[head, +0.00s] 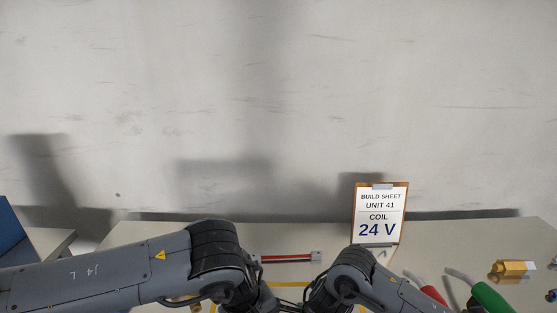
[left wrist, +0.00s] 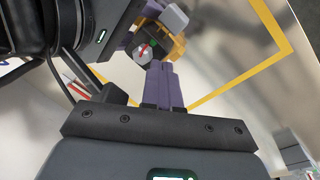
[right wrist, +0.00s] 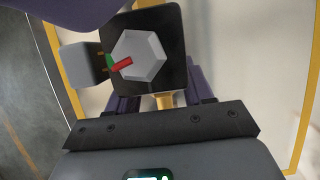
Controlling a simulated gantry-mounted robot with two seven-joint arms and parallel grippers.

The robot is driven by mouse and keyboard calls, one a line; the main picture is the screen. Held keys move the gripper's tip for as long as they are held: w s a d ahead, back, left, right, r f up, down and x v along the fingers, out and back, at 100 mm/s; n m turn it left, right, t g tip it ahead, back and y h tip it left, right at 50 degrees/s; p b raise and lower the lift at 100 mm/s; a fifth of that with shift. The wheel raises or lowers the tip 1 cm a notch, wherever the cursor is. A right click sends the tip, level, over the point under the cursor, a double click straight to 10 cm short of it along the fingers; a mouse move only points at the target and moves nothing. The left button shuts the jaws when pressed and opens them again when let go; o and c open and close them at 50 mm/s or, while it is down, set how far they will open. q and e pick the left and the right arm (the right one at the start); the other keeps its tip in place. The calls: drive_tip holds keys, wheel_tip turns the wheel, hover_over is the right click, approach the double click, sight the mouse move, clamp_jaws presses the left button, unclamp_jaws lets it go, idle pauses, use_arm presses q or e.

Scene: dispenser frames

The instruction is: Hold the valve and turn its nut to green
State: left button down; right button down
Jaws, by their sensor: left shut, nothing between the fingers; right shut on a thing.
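The valve shows in the right wrist view as a dark square plate (right wrist: 172,30) with a grey hex nut (right wrist: 138,57). A red pointer lies on the nut, its tip close to a small green mark (right wrist: 109,61); I cannot tell if they line up exactly. A grey block (right wrist: 82,63) sits beside the plate. My right gripper (right wrist: 165,98) is shut on the valve's brass part below the plate. In the left wrist view my left gripper (left wrist: 160,68) is shut and empty, its tips close to the nut (left wrist: 143,53); contact is unclear. The head view hides both grippers behind my arms.
A build sheet (head: 379,212) reading "COIL 24 V" stands at the back of the table. A red bar-like part (head: 287,258) lies left of it. A brass valve (head: 512,270) and red (head: 434,294) and green (head: 490,297) handles lie at right. Yellow lines mark the table.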

use_arm(q)
drive_tip(key=shift+w+d+v, duration=0.1)
drive_tip(key=shift+d+v, duration=0.1)
drive_tip(key=shift+v, duration=0.65)
drive_tip(key=shift+w+d+v, duration=0.1)
drive_tip(key=shift+d+v, duration=0.05)
drive_tip(key=shift+v, duration=0.7)
drive_tip(key=shift+w+d+v, duration=0.1)
drive_tip(key=shift+d+v, duration=0.1)
drive_tip(key=shift+v, duration=0.65)
drive_tip(key=shift+w+r, duration=0.1)
drive_tip(key=shift+r, duration=0.1)
drive_tip(key=shift+s+d+r, duration=0.3)
drive_tip(key=shift+s+r, duration=0.05)
drive_tip(key=shift+s, duration=0.1)
drive_tip(key=shift+f, duration=0.1)
drive_tip(key=shift+s+a+x, duration=0.15)
drive_tip(key=shift+a+x, duration=0.05)
drive_tip(key=shift+x, duration=0.9)
drive_tip(key=shift+s+a+x, duration=0.1)
drive_tip(key=shift+a+x, duration=0.15)
drive_tip(key=shift+x, duration=0.8)
drive_tip(key=shift+s+a+x, duration=0.15)
drive_tip(key=shift+a+x, duration=0.05)
drive_tip(key=shift+x, duration=0.9)
drive_tip(key=shift+w+d+f, duration=0.15)
drive_tip(key=shift+w+d, duration=0.05)
drive_tip(key=shift+w+a, duration=0.15)
drive_tip(key=shift+w, duration=0.2)
